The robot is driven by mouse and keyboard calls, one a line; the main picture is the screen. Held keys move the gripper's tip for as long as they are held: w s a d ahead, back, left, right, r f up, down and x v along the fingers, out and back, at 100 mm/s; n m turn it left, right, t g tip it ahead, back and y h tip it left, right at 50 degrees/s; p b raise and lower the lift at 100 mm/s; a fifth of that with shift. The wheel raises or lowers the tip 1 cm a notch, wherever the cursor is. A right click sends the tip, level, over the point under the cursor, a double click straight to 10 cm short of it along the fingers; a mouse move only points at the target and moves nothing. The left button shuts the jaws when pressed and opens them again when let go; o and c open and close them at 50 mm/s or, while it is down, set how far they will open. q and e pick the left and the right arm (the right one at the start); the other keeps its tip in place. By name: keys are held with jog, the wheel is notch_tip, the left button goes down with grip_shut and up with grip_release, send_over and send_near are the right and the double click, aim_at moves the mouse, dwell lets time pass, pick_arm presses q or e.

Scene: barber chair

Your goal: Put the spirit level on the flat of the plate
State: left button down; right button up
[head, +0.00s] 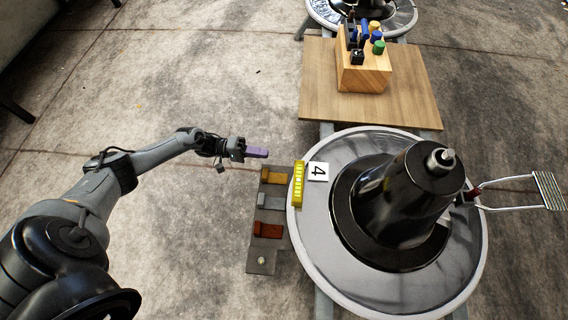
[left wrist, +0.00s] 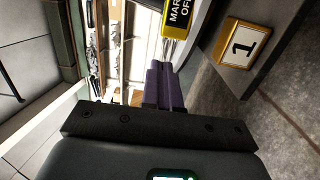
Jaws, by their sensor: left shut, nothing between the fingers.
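The spirit level (head: 298,184) looks like a short yellow bar. In the head view it lies at the left edge of the round grey plate (head: 325,255), beside a white tag marked 4. Whether it lies fully flat there I cannot tell. My left gripper (head: 258,153) has purple fingers and is up and left of the yellow bar in the picture, apart from it. Its fingers are shut with nothing between them; they also show in the left wrist view (left wrist: 160,86). My right gripper is not in view.
A black column (head: 403,195) rises from the plate. A grey strip (head: 262,259) with orange, grey and red blocks lies left of the plate. A wooden block of tools (head: 362,76) stands on a board (head: 322,98) behind. The left wrist view shows a yellow sign (left wrist: 178,18) and a 1 tag (left wrist: 243,45).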

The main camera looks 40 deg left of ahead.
pick_arm(q)
jog(key=b+x, duration=0.1)
jog(key=x, duration=0.4)
jog(key=shift+d+f, duration=0.2)
jog(key=d, duration=0.3)
jog(key=shift+r+b, duration=0.1)
jog(key=shift+b, duration=0.25)
jog(key=shift+s+d, duration=0.25)
jog(key=shift+d, duration=0.4)
jog(key=shift+w, duration=0.1)
jog(key=shift+r, duration=0.1)
